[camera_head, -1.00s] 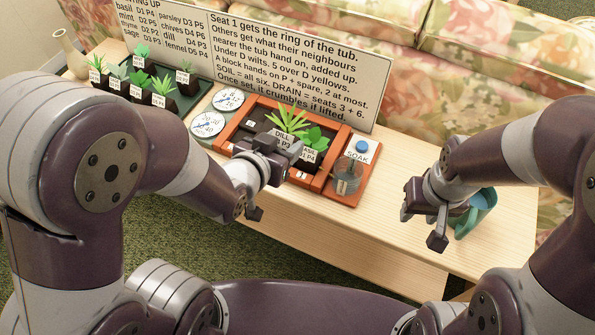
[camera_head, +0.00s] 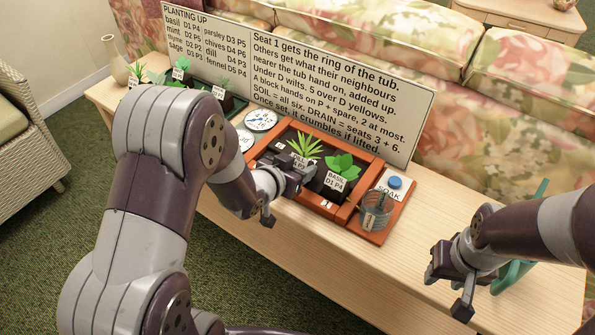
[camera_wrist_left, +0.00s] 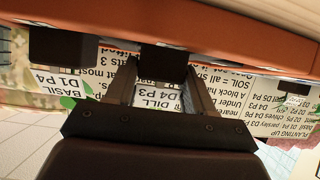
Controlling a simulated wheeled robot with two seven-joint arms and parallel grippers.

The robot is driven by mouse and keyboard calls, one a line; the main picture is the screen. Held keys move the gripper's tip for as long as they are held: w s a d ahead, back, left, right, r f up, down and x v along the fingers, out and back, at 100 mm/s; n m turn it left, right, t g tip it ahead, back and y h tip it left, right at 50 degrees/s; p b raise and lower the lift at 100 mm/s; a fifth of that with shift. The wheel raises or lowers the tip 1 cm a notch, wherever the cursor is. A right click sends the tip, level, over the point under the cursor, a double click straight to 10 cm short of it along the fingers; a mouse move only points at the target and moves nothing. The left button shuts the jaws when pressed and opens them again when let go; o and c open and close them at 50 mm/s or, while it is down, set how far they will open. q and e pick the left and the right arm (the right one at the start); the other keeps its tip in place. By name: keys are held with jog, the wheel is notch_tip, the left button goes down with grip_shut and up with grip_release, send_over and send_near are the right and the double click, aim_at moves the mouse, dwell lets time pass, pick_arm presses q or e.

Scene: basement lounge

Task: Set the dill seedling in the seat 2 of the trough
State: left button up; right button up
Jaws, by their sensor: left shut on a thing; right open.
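The dill seedling (camera_head: 305,146), a spiky green plant in a dark pot with a white label, is at the orange trough (camera_head: 318,204), left of the basil. My left gripper (camera_head: 290,177) is shut on it and partly hides its pot and label. In the left wrist view the dill label (camera_wrist_left: 157,97) shows between the fingers. Whether the pot rests on the trough floor is hidden. The basil seedling (camera_head: 342,165) stands upright in the trough beside the dill. My right gripper (camera_head: 450,285) is open and empty, right of the trough.
A rules board (camera_head: 330,85) stands behind. Several other seedlings stand at far left.

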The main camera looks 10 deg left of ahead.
pick_arm(q)
jog(key=o, duration=1.1)
jog(key=shift+c, duration=0.2)
pick_arm(e)
jog(key=shift+r, duration=0.1)
pick_arm(q)
jog(key=shift+s+a+r, duration=0.1)
jog(key=shift+s+r, duration=0.1)
jog(key=shift+r, duration=0.2)
pick_arm(e)
jog(key=shift+r, duration=0.25)
pick_arm(q)
jog(key=s+a+r+n+g+y+p, duration=0.1)
jog(key=s+a+r+g+y+p, duration=0.1)
jog(key=s+g, duration=0.3)
jog(key=s+a+r+n+g+y+p, duration=0.1)
jog(key=s+g, duration=0.4)
jog(key=s, duration=0.9)
jog(key=shift+a+r+n+y+p, duration=0.4)
jog(key=shift+a+r+n+p, duration=0.15)
jog(key=shift+r+n+p, duration=0.2)
pick_arm(e)
notch_tip(320, 180, up, 4)
